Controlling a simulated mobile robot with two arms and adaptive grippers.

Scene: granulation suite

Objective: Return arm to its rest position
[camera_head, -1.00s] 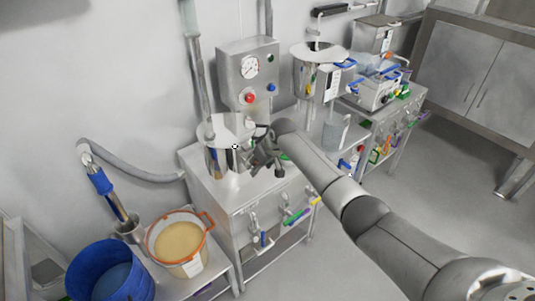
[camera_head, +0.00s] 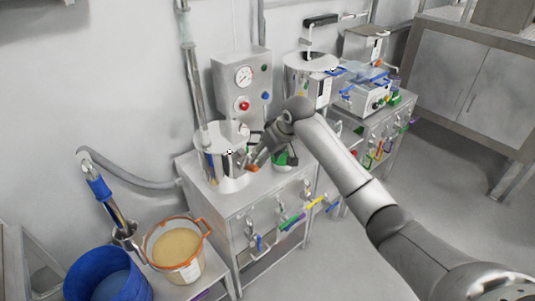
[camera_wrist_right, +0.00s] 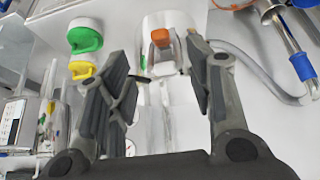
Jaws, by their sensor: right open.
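My right arm (camera_head: 345,170) reaches in from the lower right over the steel cabinet. My right gripper (camera_head: 256,162) points down and left, beside the steel cylindrical vessel (camera_head: 226,180) on the cabinet top. In the right wrist view the gripper (camera_wrist_right: 157,62) has its two fingers wide apart with nothing held between them. An orange-tipped part (camera_wrist_right: 160,38) on the pale vessel shows beyond the gap. Whether the fingers touch the vessel cannot be told. My left gripper is not in view.
A control box with gauge (camera_head: 242,85) stands behind the vessel. A green-marked item (camera_head: 285,159) is close under my wrist. An orange-rimmed bucket (camera_head: 176,247) and blue drum (camera_head: 105,275) stand lower left. More equipment (camera_head: 362,97) stands right; floor (camera_head: 450,190) is clear there.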

